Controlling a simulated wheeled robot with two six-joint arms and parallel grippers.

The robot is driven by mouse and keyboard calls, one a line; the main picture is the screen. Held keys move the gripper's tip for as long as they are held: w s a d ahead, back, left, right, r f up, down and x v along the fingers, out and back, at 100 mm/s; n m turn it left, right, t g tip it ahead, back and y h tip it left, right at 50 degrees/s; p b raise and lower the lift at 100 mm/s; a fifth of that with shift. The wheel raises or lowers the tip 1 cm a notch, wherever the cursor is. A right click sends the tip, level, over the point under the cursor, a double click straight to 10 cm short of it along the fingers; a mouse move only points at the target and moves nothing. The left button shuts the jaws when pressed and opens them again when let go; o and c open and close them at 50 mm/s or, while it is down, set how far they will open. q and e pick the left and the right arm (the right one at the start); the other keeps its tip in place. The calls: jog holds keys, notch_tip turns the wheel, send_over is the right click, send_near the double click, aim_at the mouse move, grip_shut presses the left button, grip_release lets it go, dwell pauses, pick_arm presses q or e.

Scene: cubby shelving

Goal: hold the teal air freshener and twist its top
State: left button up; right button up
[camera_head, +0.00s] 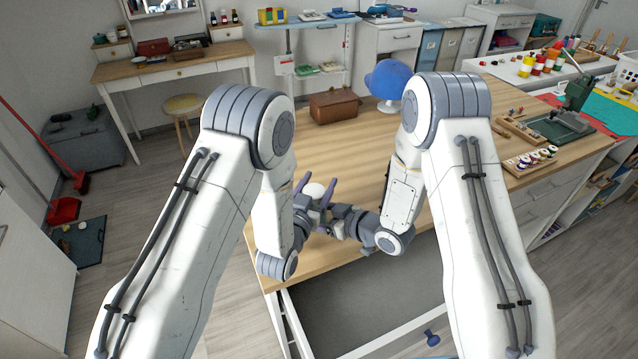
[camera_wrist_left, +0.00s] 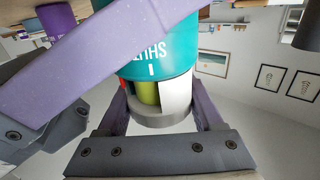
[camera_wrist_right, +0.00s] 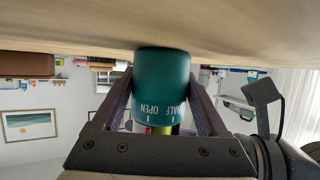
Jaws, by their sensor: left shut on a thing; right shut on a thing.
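The air freshener (camera_wrist_left: 160,50) has a teal sleeve with white lettering, and a white section with a grey disc at its other end. Coloured strips show between them. In the right wrist view the teal sleeve (camera_wrist_right: 162,80) shows OPEN and HALF marks, with its far end by the tabletop. In the head view only a small white end (camera_head: 314,190) shows between the grippers. My left gripper (camera_wrist_left: 163,108) is shut around the white and grey end. My right gripper (camera_wrist_right: 162,92) is shut on the teal sleeve. Whether it touches the table is hidden.
The wooden tabletop (camera_head: 345,155) is clear around the grippers. A brown box (camera_head: 333,105) and a blue rounded object on a stand (camera_head: 389,80) are at its back. A green machine and small trays (camera_head: 530,160) are at the right.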

aim_at(314, 196)
pick_arm(q)
jog(key=o, duration=1.1)
jog(key=v, duration=0.7)
jog(key=shift+s, duration=0.25)
pick_arm(e)
jog(key=o, duration=1.4)
jog(key=shift+o, duration=0.2)
